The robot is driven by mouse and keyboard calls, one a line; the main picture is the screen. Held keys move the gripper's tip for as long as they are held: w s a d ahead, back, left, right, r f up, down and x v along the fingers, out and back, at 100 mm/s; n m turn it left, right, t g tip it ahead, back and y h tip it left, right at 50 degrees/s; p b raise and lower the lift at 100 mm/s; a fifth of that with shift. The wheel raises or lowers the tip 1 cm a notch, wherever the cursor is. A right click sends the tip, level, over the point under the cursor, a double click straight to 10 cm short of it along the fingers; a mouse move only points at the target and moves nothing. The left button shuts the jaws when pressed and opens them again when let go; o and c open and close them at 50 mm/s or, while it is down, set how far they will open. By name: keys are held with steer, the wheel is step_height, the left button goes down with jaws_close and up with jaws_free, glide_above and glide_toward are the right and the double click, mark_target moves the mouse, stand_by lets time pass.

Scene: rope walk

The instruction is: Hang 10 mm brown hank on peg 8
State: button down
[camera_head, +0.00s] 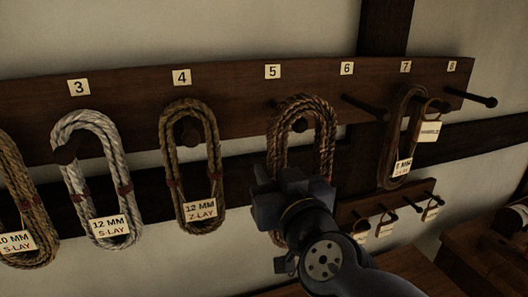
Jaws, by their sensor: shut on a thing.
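A brown hank (321,128) with dark flecks is in front of the board at number 5, its loop upright. The dark end of peg 5 (300,126) shows inside the loop; I cannot tell if the rope rests on it. Peg 8 (480,99), at the far right of the board, is bare and sticks out to the right.
Peg 6 (366,104) is bare. A dark brown hank (391,146) hangs at peg 7, a small tag (430,132) beside it. Labelled hanks hang left, at 3 (68,185) and 4 (166,150). A small lower rack (375,205) holds tags.

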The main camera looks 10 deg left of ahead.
steer(key=p+v, duration=0.4)
steer(key=v, duration=0.4)
steer(key=shift+r, duration=0.3)
steer(key=shift+w+p, duration=0.1)
steer(key=shift+p, duration=0.2)
steer(key=shift+f, duration=0.1)
